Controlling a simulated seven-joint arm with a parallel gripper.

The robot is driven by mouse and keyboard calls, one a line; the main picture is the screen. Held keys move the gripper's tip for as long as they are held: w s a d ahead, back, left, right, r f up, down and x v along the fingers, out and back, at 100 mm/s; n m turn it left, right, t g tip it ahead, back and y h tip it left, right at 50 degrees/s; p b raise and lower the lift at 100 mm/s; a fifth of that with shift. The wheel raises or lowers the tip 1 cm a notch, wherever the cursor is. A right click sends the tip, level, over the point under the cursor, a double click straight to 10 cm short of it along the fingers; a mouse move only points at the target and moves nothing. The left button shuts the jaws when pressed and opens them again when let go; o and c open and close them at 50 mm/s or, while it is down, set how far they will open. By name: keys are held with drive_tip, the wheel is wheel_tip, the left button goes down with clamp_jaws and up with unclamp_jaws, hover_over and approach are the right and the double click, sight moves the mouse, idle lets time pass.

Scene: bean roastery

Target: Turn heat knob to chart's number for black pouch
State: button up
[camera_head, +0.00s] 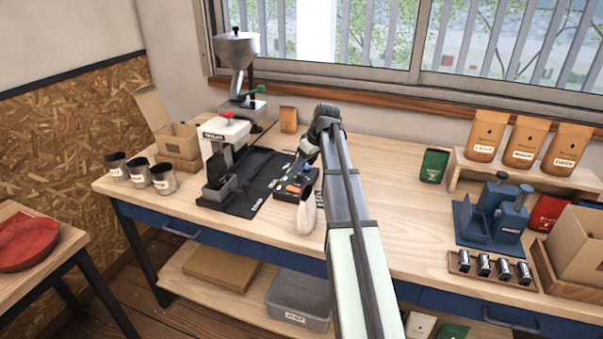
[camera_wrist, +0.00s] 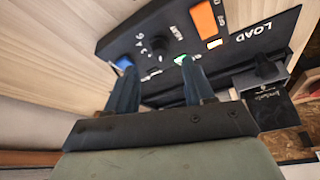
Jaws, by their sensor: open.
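A dark control panel (camera_wrist: 150,45) shows in the wrist view, with an orange switch (camera_wrist: 203,20), a small dark knob (camera_wrist: 176,32) and white numbers around a dial. The lettering is too small to read surely, so I cannot tell which control is the heat knob. My gripper (camera_wrist: 155,66) is open, its two blue-grey fingers over the panel's near edge with nothing visible between them. In the head view, my gripper (camera_head: 289,176) is low by the panel (camera_head: 309,180), partly behind my arm. I make out no chart and no certain black pouch.
A white and black machine (camera_head: 222,140) stands left of the panel on a dark mat (camera_head: 262,165). Several dark cups (camera_head: 140,170) stand at the left. Brown pouches (camera_head: 526,138) fill a shelf at the right, above a blue device (camera_head: 490,215). The middle-right tabletop is clear.

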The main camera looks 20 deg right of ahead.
sight(301, 175)
drive_tip(key=shift+x, duration=2.8)
clamp_jaws()
